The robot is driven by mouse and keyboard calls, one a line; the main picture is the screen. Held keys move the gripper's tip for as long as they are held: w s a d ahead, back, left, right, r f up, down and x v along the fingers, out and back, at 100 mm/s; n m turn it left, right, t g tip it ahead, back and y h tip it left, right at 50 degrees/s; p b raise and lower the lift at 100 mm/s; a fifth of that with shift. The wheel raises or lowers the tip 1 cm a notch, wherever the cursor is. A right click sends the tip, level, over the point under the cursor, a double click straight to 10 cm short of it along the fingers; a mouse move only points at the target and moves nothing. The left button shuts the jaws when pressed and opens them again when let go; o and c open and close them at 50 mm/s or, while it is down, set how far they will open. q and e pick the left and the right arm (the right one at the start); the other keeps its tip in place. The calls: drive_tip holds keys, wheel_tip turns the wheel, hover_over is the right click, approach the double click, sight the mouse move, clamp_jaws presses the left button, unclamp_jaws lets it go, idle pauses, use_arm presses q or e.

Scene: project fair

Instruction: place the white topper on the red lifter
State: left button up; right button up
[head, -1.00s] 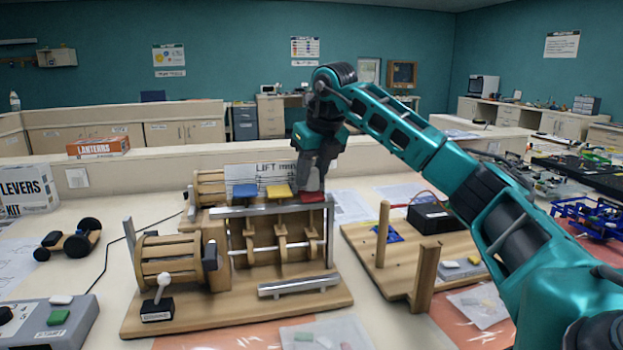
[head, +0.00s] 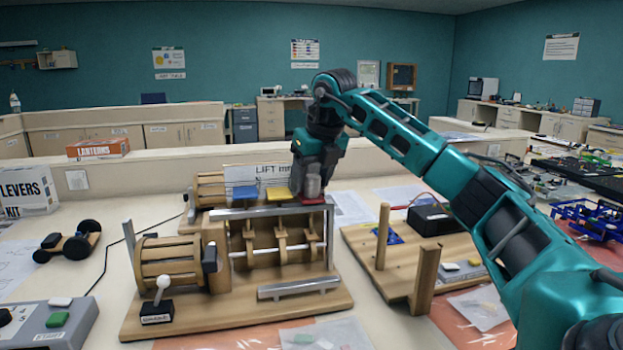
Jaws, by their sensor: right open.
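The red lifter (head: 313,201) is the rightmost of three coloured caps on top of the wooden lift machine (head: 240,318), beside the yellow and blue ones. My right gripper (head: 311,192) points down directly over the red lifter, with its fingertips close to or at its top. It is open. A pale grey shape shows between or on the fingers; I cannot tell whether it is the white topper or part of the fingers. The gripper hides part of the red lifter. My left gripper is out of view.
The yellow lifter (head: 280,193) and blue lifter (head: 245,192) stand just left of the gripper. A wooden board (head: 352,239) with upright posts and a black box (head: 432,218) is to the right. A grey control box (head: 78,323) sits at front left.

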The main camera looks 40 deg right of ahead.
drive_tip(key=p+v, duration=0.1)
drive_tip(key=v, duration=1.1)
drive_tip(key=shift+a+f, duration=0.1)
